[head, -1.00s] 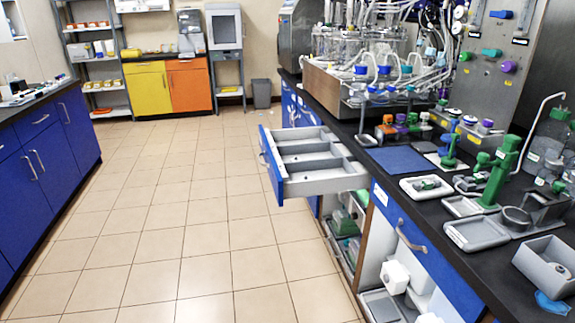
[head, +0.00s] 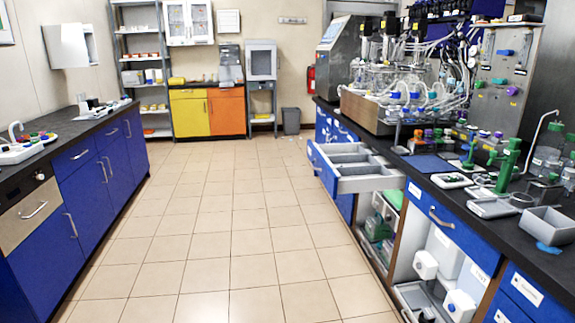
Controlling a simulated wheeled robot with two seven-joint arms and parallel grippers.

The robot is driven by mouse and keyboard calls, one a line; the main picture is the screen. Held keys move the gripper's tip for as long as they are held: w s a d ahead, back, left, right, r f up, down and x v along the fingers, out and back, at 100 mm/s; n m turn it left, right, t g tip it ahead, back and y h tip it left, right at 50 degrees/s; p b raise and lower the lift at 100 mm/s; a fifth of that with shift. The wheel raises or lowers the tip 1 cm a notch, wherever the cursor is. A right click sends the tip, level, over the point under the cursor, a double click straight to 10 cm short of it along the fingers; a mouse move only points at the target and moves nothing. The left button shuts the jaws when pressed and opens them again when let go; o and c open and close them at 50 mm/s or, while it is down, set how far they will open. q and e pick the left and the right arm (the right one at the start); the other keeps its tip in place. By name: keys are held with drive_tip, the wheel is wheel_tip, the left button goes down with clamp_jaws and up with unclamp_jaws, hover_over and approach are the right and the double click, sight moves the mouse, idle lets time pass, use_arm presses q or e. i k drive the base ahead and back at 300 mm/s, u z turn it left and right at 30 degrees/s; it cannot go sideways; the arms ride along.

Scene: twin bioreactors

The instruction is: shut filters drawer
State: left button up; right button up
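The open drawer (head: 352,165) sticks out from the right-hand blue bench into the aisle. It is grey inside with divided compartments that look empty, and it has a blue front (head: 322,170) with a handle on the aisle side. I cannot read a label on it, so I cannot tell for sure that it is the filters drawer. Neither of my grippers shows in the head view.
The tiled aisle (head: 220,215) is clear. The black right-hand worktop (head: 455,195) carries bioreactors, a grey box (head: 546,225) and clamps. Below the drawer are open shelves (head: 376,232) with items. Blue cabinets (head: 85,190) line the left. Yellow and orange cupboards (head: 207,111) stand at the back.

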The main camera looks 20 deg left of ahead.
sight(371, 171)
drive_tip(key=u, duration=0.55)
drive_tip(key=i, duration=1.1)
drive_tip(key=u, duration=0.6)
drive_tip(key=i, duration=1.25)
drive_tip(key=z, duration=1.15)
drive_tip(key=i, duration=0.7)
drive_tip(key=z, duration=0.6)
